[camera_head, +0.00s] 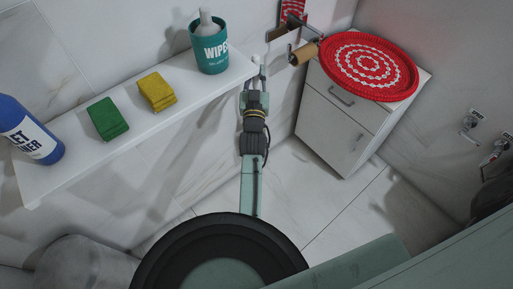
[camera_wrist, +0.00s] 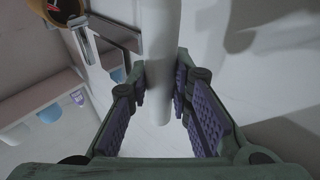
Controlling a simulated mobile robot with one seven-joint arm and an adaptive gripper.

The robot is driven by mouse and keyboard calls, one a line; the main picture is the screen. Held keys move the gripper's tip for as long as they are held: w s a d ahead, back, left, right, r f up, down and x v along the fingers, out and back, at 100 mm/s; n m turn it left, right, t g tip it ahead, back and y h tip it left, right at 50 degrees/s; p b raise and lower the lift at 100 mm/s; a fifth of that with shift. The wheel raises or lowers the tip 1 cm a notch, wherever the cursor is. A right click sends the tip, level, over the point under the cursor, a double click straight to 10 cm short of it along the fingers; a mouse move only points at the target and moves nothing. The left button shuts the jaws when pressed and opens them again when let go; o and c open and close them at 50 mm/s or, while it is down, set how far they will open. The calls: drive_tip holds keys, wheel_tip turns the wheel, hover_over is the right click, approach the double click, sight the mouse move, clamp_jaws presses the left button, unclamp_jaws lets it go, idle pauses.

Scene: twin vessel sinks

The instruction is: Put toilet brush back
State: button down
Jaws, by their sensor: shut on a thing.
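The toilet brush shows as a smooth white handle (camera_wrist: 161,50) in the camera_wrist view, running down from the top edge between the purple-padded fingers. My gripper (camera_wrist: 163,88) is shut on this handle, with a pad on each side. In the camera_head view my gripper (camera_head: 256,82) is below the right end of the white shelf, close to the wall. A small white tip of the handle (camera_head: 256,59) shows just above it. The bristle end of the brush is out of view. I cannot make out a brush holder in either view.
The white shelf (camera_head: 150,122) holds a blue bottle (camera_head: 30,130), green sponges (camera_head: 107,118), yellow sponges (camera_head: 157,91) and a teal wipes tub (camera_head: 210,48). A paper roll holder (camera_head: 304,53) and a white cabinet (camera_head: 340,120) with a red woven mat (camera_head: 368,66) stand right. Some floor between is clear.

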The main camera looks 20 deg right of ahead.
drive_tip(key=shift+w+d, duration=0.1)
drive_tip(key=shift+w, duration=0.2)
wheel_tip(320, 180, down, 18)
drive_tip(key=shift+r+p, duration=0.1)
drive_tip(key=shift+p, duration=0.5)
drive_tip(key=shift+f, duration=0.2)
drive_tip(key=c, duration=1.5)
unclamp_jaws()
drive_tip(key=shift+o, duration=0.2)
drive_tip(key=shift+r, duration=0.1)
drive_tip(key=p+v, duration=0.1)
drive_tip(key=v, duration=1.1)
drive_tip(key=shift+p, duration=0.3)
drive_tip(key=shift+r, duration=0.1)
